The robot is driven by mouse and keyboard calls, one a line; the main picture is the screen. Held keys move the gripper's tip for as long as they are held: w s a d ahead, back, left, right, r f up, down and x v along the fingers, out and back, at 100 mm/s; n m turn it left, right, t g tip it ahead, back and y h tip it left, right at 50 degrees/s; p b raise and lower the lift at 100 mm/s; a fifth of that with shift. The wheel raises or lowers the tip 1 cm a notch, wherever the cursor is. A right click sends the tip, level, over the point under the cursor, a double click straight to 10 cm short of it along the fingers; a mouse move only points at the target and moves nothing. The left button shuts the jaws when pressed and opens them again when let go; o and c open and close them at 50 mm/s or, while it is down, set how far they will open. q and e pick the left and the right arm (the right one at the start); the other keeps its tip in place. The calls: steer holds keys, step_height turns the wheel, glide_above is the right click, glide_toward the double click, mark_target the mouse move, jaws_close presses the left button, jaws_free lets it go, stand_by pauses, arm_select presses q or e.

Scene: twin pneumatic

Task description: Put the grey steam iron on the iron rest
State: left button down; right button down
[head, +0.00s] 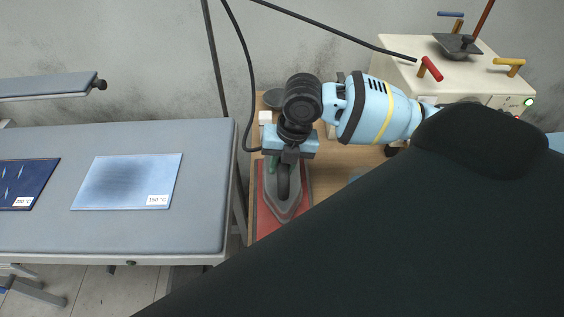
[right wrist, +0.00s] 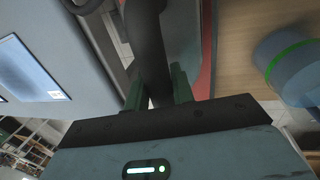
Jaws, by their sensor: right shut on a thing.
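The grey steam iron (head: 285,208) is over the red iron rest (head: 264,222) on the wooden stand, its pointed end toward the front. I cannot tell whether its sole touches the rest or hangs just above it. My right gripper (head: 284,163) is shut on the iron's dark handle from above. In the right wrist view the handle (right wrist: 146,45) runs between the green fingers (right wrist: 158,92), and a strip of the red rest (right wrist: 208,55) shows beside the iron. My left gripper is not in view.
A grey ironing table (head: 200,225) on the left bears a light blue cloth (head: 120,180) and a dark blue cloth (head: 25,185). A cream steam unit (head: 400,72) stands at the back right. A blue cylinder with a green band (right wrist: 290,65) is near the iron. Hoses hang behind.

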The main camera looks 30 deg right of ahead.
mark_target(292, 179)
steer(key=c, duration=1.2)
jaws_free()
steer(key=shift+s, duration=0.1)
steer(key=shift+r, duration=0.1)
steer(key=r, duration=0.4)
steer(key=d+r, duration=0.1)
steer(key=r, duration=0.3)
steer(key=s+d+r, duration=0.1)
steer(key=r, duration=0.3)
steer(key=shift+p, duration=0.4)
steer(key=shift+f, duration=0.1)
